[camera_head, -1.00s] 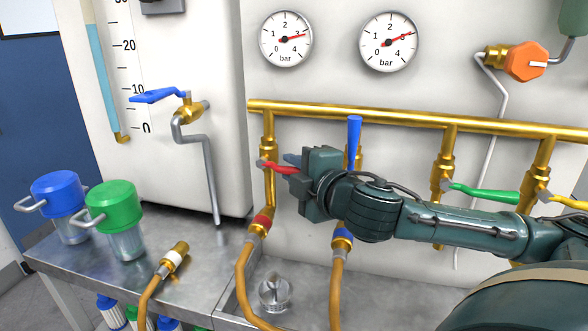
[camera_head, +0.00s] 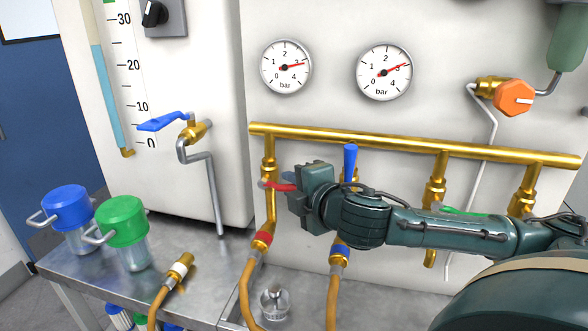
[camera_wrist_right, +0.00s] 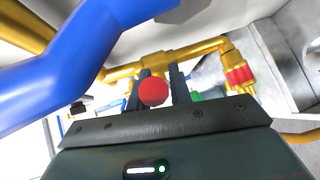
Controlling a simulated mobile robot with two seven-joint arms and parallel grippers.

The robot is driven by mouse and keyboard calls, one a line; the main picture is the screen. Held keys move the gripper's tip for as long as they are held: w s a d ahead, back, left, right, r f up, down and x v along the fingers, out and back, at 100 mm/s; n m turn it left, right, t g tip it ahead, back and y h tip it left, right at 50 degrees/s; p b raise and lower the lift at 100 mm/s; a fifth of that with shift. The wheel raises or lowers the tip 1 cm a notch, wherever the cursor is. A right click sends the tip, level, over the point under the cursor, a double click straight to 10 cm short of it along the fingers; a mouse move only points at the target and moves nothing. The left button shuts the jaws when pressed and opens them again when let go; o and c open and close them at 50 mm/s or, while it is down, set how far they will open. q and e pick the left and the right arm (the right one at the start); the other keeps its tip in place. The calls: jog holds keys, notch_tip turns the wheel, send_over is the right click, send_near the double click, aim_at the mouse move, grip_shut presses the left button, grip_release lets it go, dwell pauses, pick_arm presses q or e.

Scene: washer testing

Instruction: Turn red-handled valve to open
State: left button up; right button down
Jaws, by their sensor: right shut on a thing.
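The red-handled valve (camera_head: 278,186) sits on the left brass drop pipe below the brass manifold. Its red lever points right, about level. My right gripper (camera_head: 292,187) is at the lever's free end and hides its tip in the head view. In the right wrist view the round red handle end (camera_wrist_right: 153,91) sits between the two dark fingers of my right gripper (camera_wrist_right: 158,88), which are shut on it. My left gripper is not in view.
A blue lever (camera_head: 350,162) stands upright just behind my right gripper. A green lever (camera_head: 462,210) is partly behind my forearm. Blue-capped (camera_head: 67,207) and green-capped (camera_head: 124,221) jars stand on the metal bench at left. Two gauges (camera_head: 384,72) are above.

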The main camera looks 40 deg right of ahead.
jog(key=shift+r+p, duration=0.65)
jog(key=shift+p, duration=0.05)
jog(key=g+p, duration=0.1)
jog(key=p, duration=0.1)
jog(key=shift+w+r+n+p, duration=0.1)
jog(key=shift+r+n+p, duration=0.1)
jog(key=shift+n+p, duration=0.2)
jog(key=shift+h+p, duration=0.3)
jog(key=shift+p, duration=0.05)
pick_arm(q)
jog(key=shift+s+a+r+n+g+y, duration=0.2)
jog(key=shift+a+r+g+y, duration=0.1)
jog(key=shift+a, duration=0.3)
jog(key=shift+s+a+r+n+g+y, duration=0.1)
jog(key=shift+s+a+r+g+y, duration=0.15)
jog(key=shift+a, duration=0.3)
pick_arm(e)
jog(key=shift+a+f+g, duration=0.1)
jog(key=shift+g, duration=0.2)
jog(key=shift+f+n, duration=0.1)
jog(key=shift+n, duration=0.2)
jog(key=c, duration=1.3)
grip_release()
